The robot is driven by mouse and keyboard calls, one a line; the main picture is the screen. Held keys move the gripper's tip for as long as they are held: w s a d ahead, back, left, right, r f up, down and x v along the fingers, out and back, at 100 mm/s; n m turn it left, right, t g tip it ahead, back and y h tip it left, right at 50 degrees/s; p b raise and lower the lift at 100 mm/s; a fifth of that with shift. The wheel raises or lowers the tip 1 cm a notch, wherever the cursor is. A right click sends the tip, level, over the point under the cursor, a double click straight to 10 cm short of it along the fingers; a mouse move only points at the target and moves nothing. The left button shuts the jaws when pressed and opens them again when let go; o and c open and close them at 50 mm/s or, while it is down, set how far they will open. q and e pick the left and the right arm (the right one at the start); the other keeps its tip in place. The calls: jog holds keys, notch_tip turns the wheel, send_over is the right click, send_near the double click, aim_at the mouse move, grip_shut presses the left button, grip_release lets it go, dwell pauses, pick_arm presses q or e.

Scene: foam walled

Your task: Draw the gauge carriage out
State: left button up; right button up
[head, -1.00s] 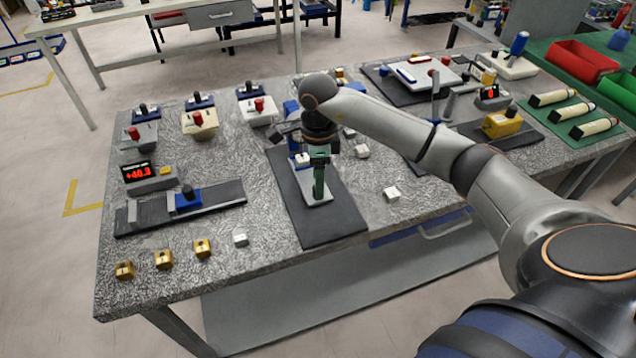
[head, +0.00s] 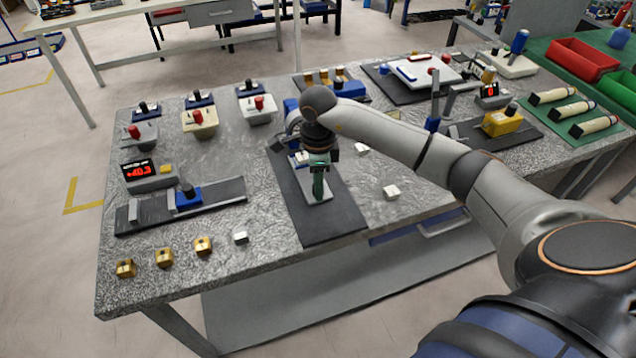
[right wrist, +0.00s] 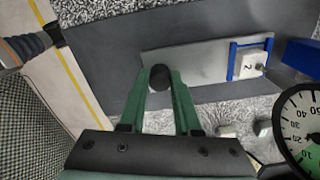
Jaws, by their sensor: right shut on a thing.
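The gauge carriage looks like a grey slide plate (head: 326,198) on a dark mat (head: 335,230); the plate (right wrist: 195,66) also shows in the right wrist view. A white block marked 2 (right wrist: 249,62) sits between blue brackets on it. A black knob (right wrist: 159,77) stands at the plate's near end. My right gripper (right wrist: 161,84) has its green fingers closed around this knob; in the head view the gripper (head: 319,192) is over the near part of the plate. A round dial (right wrist: 304,127) is cut off at the right edge. My wrist hides the gauge stand's middle in the head view.
White blocks (head: 391,192) stand right of the mat, and another (head: 240,237) lies left of it. Brass blocks (head: 203,246) line the front left. A rail with a blue slider (head: 188,198) is at left. The mat's front part is clear.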

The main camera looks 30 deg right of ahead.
grip_shut()
dwell(0.8)
pick_arm(q)
jog(key=shift+a+f, duration=0.1)
